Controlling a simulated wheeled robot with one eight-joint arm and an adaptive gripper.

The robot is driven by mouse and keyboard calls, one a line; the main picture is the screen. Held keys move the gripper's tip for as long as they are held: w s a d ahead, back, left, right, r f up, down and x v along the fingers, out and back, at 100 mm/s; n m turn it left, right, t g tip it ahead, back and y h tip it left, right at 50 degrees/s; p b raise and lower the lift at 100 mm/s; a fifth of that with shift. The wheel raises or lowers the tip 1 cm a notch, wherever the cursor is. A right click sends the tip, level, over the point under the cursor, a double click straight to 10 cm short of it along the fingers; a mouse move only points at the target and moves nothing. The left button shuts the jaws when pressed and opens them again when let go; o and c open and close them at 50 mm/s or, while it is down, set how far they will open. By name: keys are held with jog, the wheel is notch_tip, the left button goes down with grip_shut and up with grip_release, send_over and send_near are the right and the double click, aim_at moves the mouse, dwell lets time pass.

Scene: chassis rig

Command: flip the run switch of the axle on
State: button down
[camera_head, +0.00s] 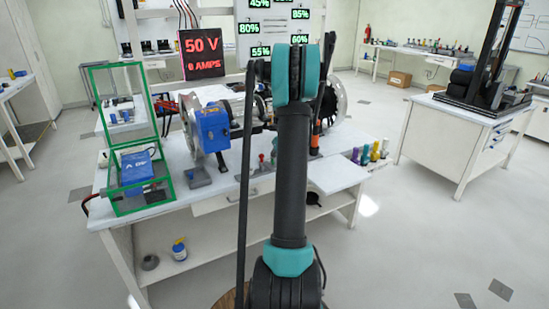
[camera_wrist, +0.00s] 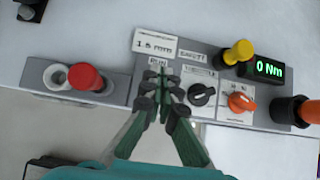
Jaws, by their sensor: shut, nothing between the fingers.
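In the wrist view a grey control panel (camera_wrist: 212,78) on the bench carries a small RUN label (camera_wrist: 157,62). My gripper (camera_wrist: 158,82) has its dark fingertips together right below that label, in front of the panel. It is shut with nothing held. The run switch is not clearly seen; the fingertips cover the spot under the label, and I cannot tell whether they touch it. In the head view the axle with its blue housing (camera_head: 210,128) and disc (camera_head: 189,118) stands on the bench; my arm hides the gripper there.
Beside the fingers are a black knob (camera_wrist: 202,93), an orange knob (camera_wrist: 242,102), a yellow button (camera_wrist: 239,52) and a display (camera_wrist: 263,68) reading 0 Nm. A red button (camera_wrist: 85,77) is at left. A green-framed box (camera_head: 113,209) stands open on the bench. The big display (camera_head: 202,53) reads 50 V, 0 AMPS.

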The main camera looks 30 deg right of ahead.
jog(key=shift+r, duration=0.1)
jog(key=shift+r, duration=0.7)
